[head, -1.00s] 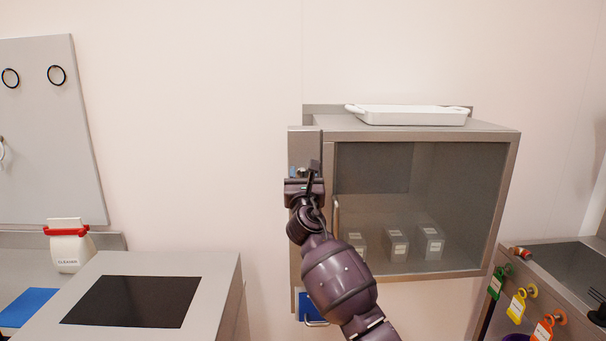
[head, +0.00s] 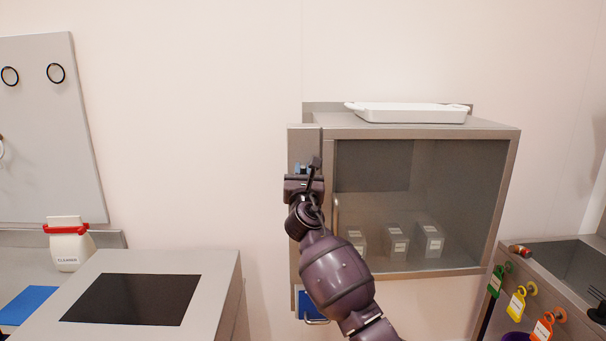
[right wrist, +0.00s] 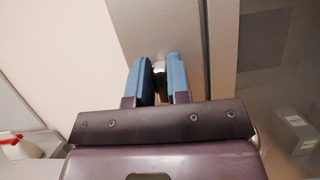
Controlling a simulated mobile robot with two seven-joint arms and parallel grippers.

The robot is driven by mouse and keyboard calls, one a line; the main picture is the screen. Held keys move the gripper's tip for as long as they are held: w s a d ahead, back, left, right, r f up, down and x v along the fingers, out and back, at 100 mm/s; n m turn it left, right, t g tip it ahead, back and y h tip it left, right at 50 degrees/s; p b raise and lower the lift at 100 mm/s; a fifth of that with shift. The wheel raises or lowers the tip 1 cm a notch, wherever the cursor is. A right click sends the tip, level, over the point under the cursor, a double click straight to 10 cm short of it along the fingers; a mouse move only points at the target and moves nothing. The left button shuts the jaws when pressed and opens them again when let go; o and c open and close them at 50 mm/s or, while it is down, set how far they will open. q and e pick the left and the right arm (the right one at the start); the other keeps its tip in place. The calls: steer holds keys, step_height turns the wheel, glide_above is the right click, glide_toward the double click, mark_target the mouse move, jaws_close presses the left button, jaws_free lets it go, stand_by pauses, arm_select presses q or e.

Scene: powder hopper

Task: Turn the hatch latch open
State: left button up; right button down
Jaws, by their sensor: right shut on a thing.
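My right gripper (head: 302,169) is at the narrow steel panel (head: 304,143) on the left side of the glass-fronted cabinet. In the right wrist view its two blue fingers (right wrist: 160,76) point at that panel and are shut on a small pale metal piece, which I take to be the hatch latch (right wrist: 159,67). Most of the latch is hidden between the fingers, so its angle cannot be told. In the head view the gripper covers it. My left gripper is not in view.
The cabinet (head: 511,155) holds several grey boxes behind glass, with a vertical door handle (head: 336,215) close to my right gripper. A white tray (head: 412,114) lies on top. A blue bin (head: 312,305) is below. A steel counter (head: 220,275) stands to the left.

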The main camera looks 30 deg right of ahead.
steer(key=m+g+h+b, duration=0.1)
steer(key=m, duration=0.2)
steer(key=shift+f, duration=0.1)
steer(key=m+b, duration=0.1)
steer(key=m, duration=0.1)
steer(key=m+g+h, duration=0.1)
steer(key=shift+s+d+m+h+b, duration=0.1)
steer(key=shift+d+m+h+b, duration=0.05)
steer(key=shift+m+h+b, duration=0.2)
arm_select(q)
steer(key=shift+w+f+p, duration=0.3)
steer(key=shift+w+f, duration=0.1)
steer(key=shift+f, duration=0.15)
arm_select(e)
steer(key=shift+s+d+f+m+g, duration=0.15)
steer(key=shift+m+g, duration=0.9)
steer(key=shift+m, duration=1.4)
steer(key=shift+d+f+m+g, duration=0.15)
steer(key=shift+m+g, duration=0.85)
steer(key=shift+m, duration=1.45)
steer(key=shift+s+f+m+g, duration=0.15)
steer(key=shift+m+g, duration=0.9)
steer(key=shift+m, duration=1.4)
steer(key=shift+w+f, duration=0.1)
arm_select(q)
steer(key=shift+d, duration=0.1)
arm_select(e)
steer(key=c, duration=1.1)
jaws_free()
